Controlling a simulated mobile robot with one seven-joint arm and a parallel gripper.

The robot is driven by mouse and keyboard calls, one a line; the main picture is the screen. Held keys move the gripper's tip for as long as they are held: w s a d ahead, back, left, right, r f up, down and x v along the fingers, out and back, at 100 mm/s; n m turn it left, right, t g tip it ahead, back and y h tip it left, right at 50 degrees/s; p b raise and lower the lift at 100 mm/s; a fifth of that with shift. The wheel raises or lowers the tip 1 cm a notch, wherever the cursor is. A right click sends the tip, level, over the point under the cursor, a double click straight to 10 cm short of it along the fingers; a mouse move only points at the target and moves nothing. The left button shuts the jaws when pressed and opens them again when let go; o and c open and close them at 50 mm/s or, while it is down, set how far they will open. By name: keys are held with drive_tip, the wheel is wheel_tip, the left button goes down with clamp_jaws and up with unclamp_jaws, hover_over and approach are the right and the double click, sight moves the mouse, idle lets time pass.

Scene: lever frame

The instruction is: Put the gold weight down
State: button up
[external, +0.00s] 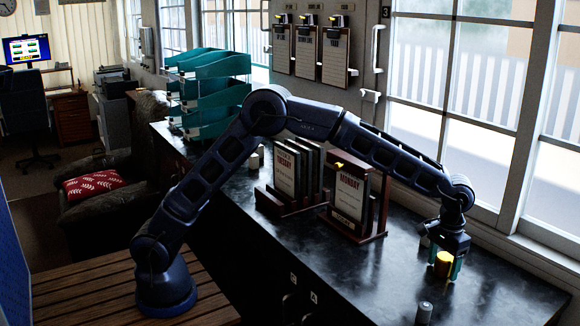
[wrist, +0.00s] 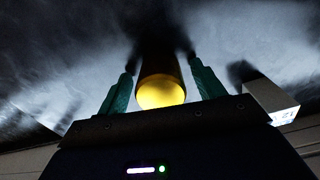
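The gold weight (external: 443,264) is a small upright cylinder at the right end of the dark counter (external: 482,292). It also shows in the wrist view (wrist: 161,92), its bright round end facing the camera and its far part in shadow. My gripper (external: 446,268) points down over the counter, with one green finger on each side of the weight. Whether the weight's underside touches the counter cannot be made out.
A pale block (wrist: 270,100) lies right of my gripper in the wrist view. Wooden racks with a MONDAY card (external: 349,192) and a TUESDAY card (external: 287,172) stand left. Windows line the back.

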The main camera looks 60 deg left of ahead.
sight(445, 257)
wheel_tip(445, 257, up, 12)
drive_tip(key=shift+r, duration=0.2)
idle(0.5)
idle(0.4)
